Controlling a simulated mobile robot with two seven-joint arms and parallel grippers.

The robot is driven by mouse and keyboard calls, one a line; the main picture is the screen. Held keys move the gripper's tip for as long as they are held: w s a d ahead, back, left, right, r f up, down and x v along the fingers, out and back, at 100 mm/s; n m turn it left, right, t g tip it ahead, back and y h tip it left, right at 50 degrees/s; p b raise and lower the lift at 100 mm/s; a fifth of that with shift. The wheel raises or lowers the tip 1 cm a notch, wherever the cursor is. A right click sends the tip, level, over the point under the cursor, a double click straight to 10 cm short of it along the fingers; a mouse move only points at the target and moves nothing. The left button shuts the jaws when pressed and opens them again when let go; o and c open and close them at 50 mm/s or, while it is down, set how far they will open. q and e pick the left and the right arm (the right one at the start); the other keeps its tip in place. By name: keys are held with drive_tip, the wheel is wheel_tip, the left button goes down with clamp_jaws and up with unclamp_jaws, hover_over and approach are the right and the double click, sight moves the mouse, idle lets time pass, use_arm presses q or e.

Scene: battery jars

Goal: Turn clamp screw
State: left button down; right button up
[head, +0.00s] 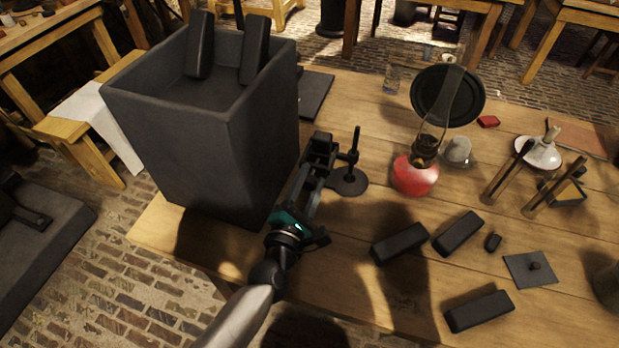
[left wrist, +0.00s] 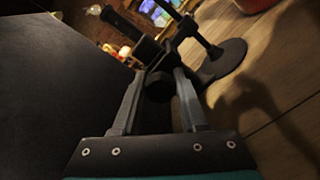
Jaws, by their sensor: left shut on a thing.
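A small black stand (head: 348,182) with a round base and an upright post stands on the table, just right of my left gripper (head: 313,165). In the left wrist view, the stand's round base (left wrist: 222,62) and post lie beyond the fingers. My left gripper (left wrist: 162,88) is shut on a dark, rounded knob, seemingly the clamp screw (left wrist: 158,86), between its fingertips. A dark bar extends from there up and left. The knob's join to the stand is too dark to make out. My right gripper is not in view.
A tall dark open box (head: 205,150) stands close to the left of my left gripper. A red-based oil lamp (head: 415,175) stands right of the stand. Several dark blocks (head: 400,243) lie on the front of the wooden table (head: 370,290). A dark disc (head: 470,95) is behind.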

use_arm(q)
drive_tip(key=m+p, duration=0.1)
drive_tip(key=m, duration=0.3)
drive_tip(key=shift+m, duration=0.4)
drive_tip(key=m+p, duration=0.1)
drive_tip(key=m, duration=0.2)
drive_tip(key=shift+f+m, duration=0.1)
drive_tip(key=shift+m, duration=0.2)
drive_tip(key=m+p, duration=0.1)
drive_tip(key=m, duration=0.3)
drive_tip(key=shift+f+m+p, duration=0.1)
drive_tip(key=shift+m+p, duration=0.5)
drive_tip(key=shift+m, duration=1.3)
drive_tip(key=shift+c, duration=2.2)
unclamp_jaws()
